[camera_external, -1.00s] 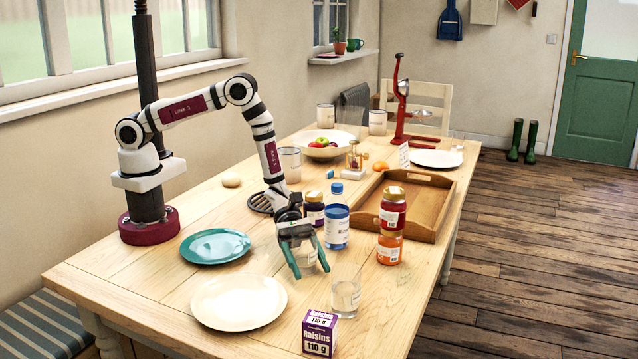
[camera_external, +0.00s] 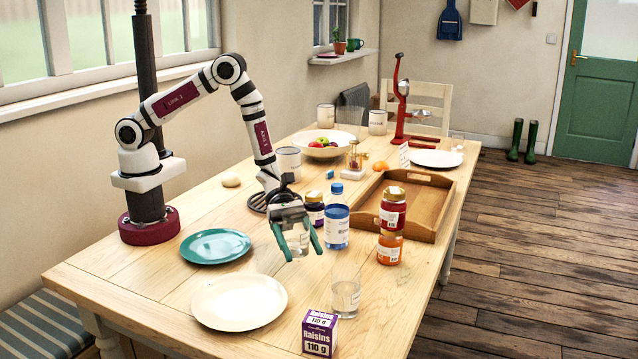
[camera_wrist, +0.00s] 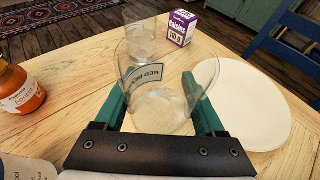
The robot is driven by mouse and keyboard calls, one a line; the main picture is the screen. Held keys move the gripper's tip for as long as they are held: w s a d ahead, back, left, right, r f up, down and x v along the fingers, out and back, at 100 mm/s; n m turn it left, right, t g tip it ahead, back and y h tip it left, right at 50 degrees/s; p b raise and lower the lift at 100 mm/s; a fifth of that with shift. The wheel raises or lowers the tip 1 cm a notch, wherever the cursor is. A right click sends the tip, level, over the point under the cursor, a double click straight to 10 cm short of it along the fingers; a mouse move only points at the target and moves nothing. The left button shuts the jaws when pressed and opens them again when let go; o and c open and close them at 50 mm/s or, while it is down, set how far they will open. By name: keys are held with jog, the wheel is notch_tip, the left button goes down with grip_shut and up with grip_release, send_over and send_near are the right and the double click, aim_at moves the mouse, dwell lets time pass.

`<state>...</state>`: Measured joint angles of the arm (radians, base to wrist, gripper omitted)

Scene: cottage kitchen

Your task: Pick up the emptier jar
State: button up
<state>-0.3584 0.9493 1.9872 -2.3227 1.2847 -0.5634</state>
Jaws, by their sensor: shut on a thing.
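My gripper (camera_external: 302,254) is shut on a clear glass jar (camera_external: 298,242). In the wrist view the jar (camera_wrist: 165,75) sits between the green fingers (camera_wrist: 160,112), with a label seen through the glass from behind, reading something like "RED BEA". It looks nearly clear, with some pale matter or glare at its bottom.
A raisins box (camera_external: 319,332) stands near the front edge. A cream plate (camera_external: 240,302) and teal plate (camera_external: 215,246) lie left.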

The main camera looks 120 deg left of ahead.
jog(key=s+d+r, duration=0.4)
jog(key=d+r, duration=0.1)
jog(key=d, duration=0.3)
jog(key=shift+s+r, duration=0.35)
jog(key=shift+s, duration=0.05)
jog(key=shift+d, duration=0.1)
dwell(2.0)
